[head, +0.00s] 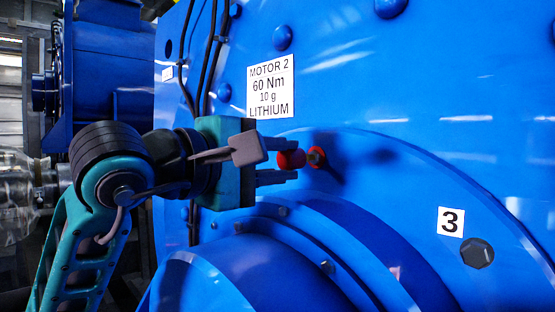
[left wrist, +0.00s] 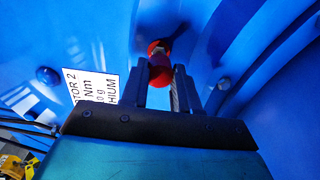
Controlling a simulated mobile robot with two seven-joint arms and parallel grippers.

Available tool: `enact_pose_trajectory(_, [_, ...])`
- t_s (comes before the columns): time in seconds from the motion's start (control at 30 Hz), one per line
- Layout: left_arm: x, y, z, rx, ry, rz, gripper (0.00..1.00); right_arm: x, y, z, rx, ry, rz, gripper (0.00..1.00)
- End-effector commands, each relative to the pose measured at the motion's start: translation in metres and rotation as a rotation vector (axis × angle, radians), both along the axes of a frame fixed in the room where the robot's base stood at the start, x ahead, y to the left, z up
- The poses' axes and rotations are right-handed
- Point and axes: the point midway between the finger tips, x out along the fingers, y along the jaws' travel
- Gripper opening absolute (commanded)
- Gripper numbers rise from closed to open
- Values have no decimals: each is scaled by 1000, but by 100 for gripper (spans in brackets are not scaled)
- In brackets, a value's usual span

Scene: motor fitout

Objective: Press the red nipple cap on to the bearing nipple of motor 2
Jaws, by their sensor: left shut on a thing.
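The red nipple cap (head: 291,159) is between the fingers of my left gripper (head: 284,160), which is shut on it. The bearing nipple (head: 317,157), with a red ring around its base, is on the blue face of motor 2 (head: 355,95), just right of the cap in the head view. A small gap shows between cap and nipple there. In the left wrist view the cap (left wrist: 160,73) shows between the fingertips (left wrist: 161,80), with the red ring (left wrist: 157,47) just beyond; the cap partly overlaps it. My right gripper is in neither view.
A white label (head: 271,86) reads MOTOR 2, 60 Nm, 10 g, LITHIUM. Black cables (head: 208,60) run down the motor's left side. A curved blue housing (head: 250,275) bulges below my gripper. A plate marked 3 (head: 451,222) is at lower right.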

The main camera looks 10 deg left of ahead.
Motion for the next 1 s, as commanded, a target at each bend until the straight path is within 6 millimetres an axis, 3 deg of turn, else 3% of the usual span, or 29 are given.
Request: enact_pose_trajectory(1.0, [0,0,0,-1,-1,1,2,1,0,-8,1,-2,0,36])
